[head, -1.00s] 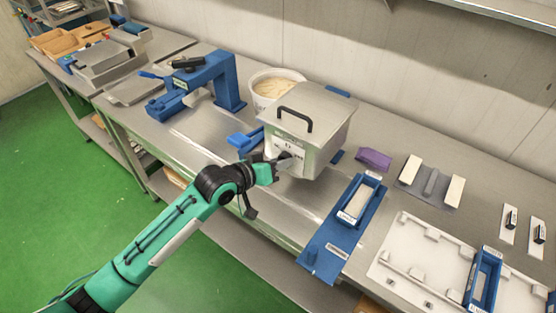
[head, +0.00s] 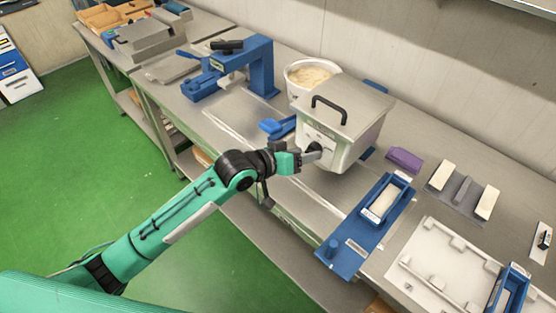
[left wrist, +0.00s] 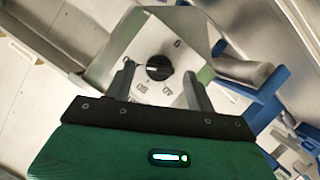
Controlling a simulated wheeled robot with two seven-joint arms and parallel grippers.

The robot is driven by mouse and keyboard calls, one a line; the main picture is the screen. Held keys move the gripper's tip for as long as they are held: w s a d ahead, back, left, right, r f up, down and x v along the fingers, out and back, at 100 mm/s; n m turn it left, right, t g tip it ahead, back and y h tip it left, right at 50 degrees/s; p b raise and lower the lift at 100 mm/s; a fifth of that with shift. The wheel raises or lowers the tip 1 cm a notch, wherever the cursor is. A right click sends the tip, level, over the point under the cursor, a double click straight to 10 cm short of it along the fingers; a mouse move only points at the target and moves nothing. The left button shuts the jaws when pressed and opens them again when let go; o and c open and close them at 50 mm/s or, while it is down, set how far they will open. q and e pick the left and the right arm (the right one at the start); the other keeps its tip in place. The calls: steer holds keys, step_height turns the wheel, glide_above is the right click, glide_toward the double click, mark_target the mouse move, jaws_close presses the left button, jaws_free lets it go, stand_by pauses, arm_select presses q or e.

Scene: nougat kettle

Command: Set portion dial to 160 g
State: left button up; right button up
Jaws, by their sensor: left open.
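The portion dial is a round black knob (left wrist: 159,67) on the white front plate of the steel kettle box (head: 345,105). Printed numbers ring the knob in the left wrist view, seen turned; I cannot read its setting for sure. In the head view the dial (head: 313,149) is partly hidden by my gripper. My left gripper (left wrist: 160,88) is open, its two fingers to either side of the knob and apart from it. In the head view the left gripper (head: 308,157) is close in front of the box's front face. My right gripper is not in view.
A blue press frame (head: 262,68) and a white tub of pale mass (head: 308,76) stand behind and left of the box. A blue mould fixture (head: 365,225), purple block (head: 404,159) and white tray (head: 440,260) lie to the right. The floor in front is clear.

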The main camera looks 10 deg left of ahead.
arm_select(q)
steer(key=b+v, duration=0.2)
steer(key=v, duration=0.9)
steer(key=shift+s+a+b, duration=0.25)
steer(key=shift+a+b, duration=0.1)
steer(key=shift+b, duration=0.05)
